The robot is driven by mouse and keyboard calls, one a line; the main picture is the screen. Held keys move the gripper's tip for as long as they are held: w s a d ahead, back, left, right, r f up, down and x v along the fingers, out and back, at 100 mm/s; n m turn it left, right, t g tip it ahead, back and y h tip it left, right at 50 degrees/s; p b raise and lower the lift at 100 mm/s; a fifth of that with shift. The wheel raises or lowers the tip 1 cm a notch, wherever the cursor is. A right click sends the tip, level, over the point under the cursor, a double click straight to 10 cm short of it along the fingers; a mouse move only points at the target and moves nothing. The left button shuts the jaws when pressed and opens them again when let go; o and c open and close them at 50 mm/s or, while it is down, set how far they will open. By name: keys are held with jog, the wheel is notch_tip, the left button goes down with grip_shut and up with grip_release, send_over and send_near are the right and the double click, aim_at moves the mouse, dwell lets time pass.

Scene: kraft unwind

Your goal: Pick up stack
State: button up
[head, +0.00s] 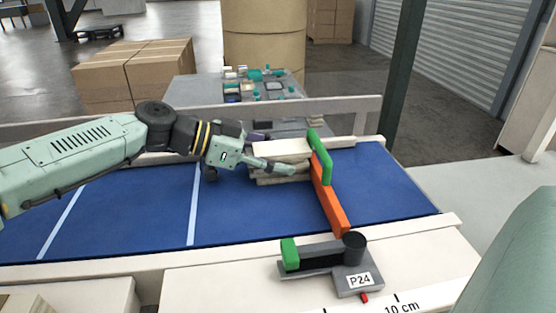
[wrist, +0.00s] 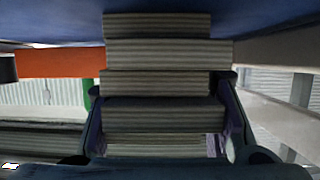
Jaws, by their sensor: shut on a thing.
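The stack (head: 283,147) is several pale, flat, corrugated-edged pieces lying on one another. It is on or just over the blue conveyor belt (head: 376,182), beside an orange stop bar (head: 328,199) with a green end; I cannot tell whether it touches the bar or the belt. My gripper (head: 278,160) reaches in from the left and is shut on the stack, one finger along the near side. In the wrist view the stack (wrist: 160,83) fills the middle, its layers slightly offset, between the fingers of my gripper (wrist: 163,118). The far finger is mostly hidden in the head view.
A grey fixture labelled P24 (head: 358,281) stands on the front ledge, below the bar. A pale rail (head: 330,104) runs behind the belt. A table with small teal and grey items (head: 268,88) and cardboard boxes (head: 130,78) stand beyond. The belt's left part is clear under my arm.

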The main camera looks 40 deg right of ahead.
aim_at(278, 147)
dwell(0.3)
jog(key=shift+s+r+b, duration=0.1)
jog(key=shift+r+b, duration=0.05)
jog(key=shift+b, duration=0.25)
notch_tip(278, 147, up, 11)
jog(key=shift+a+b, duration=0.1)
jog(key=shift+b, duration=0.95)
jog(key=s+a+b, duration=0.2)
jog(key=s+a, duration=0.3)
jog(key=s, duration=0.3)
jog(key=s+a+b, duration=0.3)
jog(key=s+a, duration=0.2)
jog(key=s, duration=0.4)
jog(key=shift+a, duration=0.15)
